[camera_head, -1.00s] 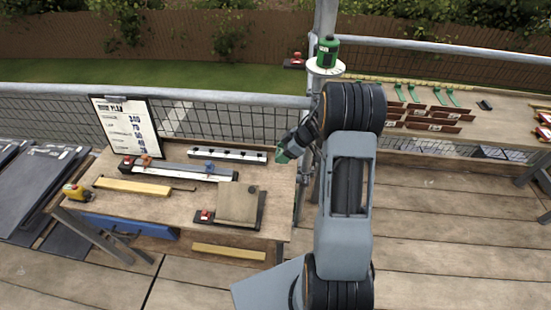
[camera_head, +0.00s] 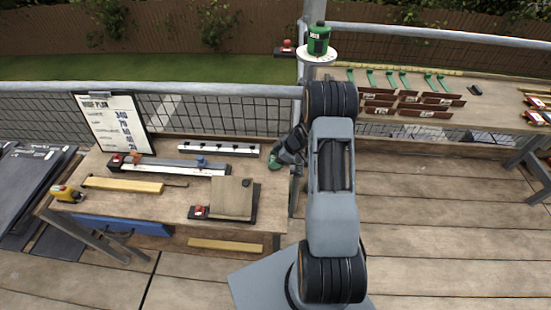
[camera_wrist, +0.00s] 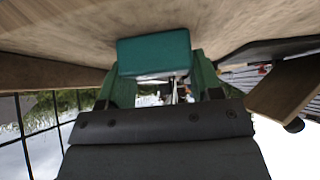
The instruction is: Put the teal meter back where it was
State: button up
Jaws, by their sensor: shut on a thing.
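My gripper (camera_wrist: 162,80) has green fingers and is shut on the teal meter (camera_wrist: 154,53), a small box, in the wrist view. In the head view my gripper (camera_head: 274,160) is small, over the right end of the wooden workbench (camera_head: 270,205), just right of a white rail with black knobs (camera_head: 219,150). The meter cannot be made out apart from the green fingers there. In the wrist view the bench surface (camera_wrist: 230,20) is close to the meter; I cannot tell whether they touch.
A square wooden board (camera_head: 232,198) on a dark base, a grey straightedge (camera_head: 180,166), a clipboard (camera_head: 115,123) and a yellow tape measure (camera_head: 66,194) are on the bench. A metal post (camera_head: 312,15) carries a green canister (camera_head: 318,40) on a white disc. A second bench (camera_head: 475,110) holds brown pieces.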

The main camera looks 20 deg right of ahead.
jog(key=o, duration=1)
jog(key=shift+o, duration=0.2)
